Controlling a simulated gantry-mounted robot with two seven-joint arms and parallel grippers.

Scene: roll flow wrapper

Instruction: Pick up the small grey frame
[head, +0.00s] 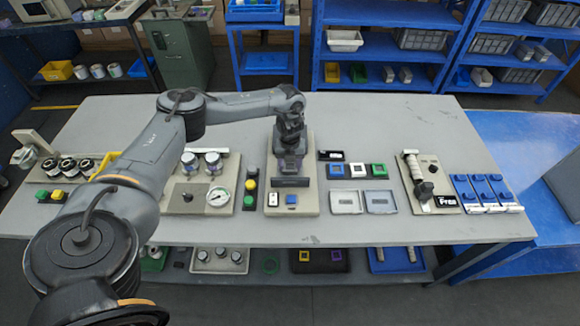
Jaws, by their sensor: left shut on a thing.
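My left arm comes in from the left and its gripper (290,163) points down over the back of a pale station plate (308,199). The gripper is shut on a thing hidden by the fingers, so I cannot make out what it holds. No small grey frame shows clearly on its own. My right gripper is out of view.
Two shallow grey trays (347,202) lie right of the plate. A board with a roller handle (422,190) and several blue blocks (483,190) stand farther right. A gauge board (182,197) and green and yellow buttons (250,185) are left. The table's back right is clear.

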